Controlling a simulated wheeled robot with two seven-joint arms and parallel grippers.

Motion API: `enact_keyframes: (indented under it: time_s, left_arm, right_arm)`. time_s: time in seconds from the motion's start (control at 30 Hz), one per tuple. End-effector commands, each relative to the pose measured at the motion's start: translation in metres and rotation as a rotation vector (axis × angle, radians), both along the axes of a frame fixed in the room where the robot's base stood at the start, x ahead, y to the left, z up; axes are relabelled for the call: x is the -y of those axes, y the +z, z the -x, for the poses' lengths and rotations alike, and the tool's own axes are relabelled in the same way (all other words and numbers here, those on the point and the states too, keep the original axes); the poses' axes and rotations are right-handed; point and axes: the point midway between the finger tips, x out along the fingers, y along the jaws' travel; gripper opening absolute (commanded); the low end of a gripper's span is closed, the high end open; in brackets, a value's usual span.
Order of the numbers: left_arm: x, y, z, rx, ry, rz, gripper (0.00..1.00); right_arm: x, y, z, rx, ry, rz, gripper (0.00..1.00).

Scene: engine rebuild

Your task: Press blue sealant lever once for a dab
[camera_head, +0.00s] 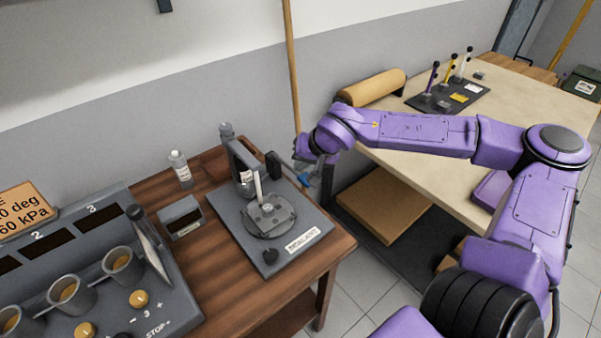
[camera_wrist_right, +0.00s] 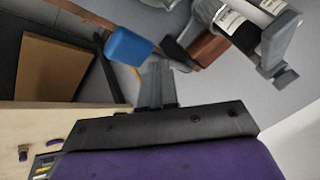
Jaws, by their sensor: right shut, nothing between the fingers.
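The sealant station (camera_head: 313,218) stands on the wooden table, with a grey upright post, a round plate and a label on its base. Its blue lever (camera_head: 304,179) sticks out to the right of the post. The blue lever end also shows in the right wrist view (camera_wrist_right: 128,47), just beyond and left of my fingertips. My right gripper (camera_head: 312,172) is shut and empty beside the lever end, partly hidden by its own wrist in the head view. In the wrist view its fingers (camera_wrist_right: 156,85) are together. I cannot tell whether they touch the lever. My left gripper is not in view.
A bottle (camera_head: 180,169) and a small grey box (camera_head: 181,217) stand left of the station. A grey control panel with cups (camera_head: 72,295) is at the lower left. A beige bench (camera_head: 430,172) with a brown roll (camera_head: 372,88) and a dark tool tray (camera_head: 447,96) lies right.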

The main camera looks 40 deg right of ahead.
Motion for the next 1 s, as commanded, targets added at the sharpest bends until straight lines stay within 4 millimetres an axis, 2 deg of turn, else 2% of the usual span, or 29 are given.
enact_keyframes:
  time_s: [1.0]
  left_arm:
    - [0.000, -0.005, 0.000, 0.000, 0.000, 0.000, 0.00]
  right_arm:
    - [0.000, -0.014, 0.002, -0.004, 0.000, 0.000, 0.00]
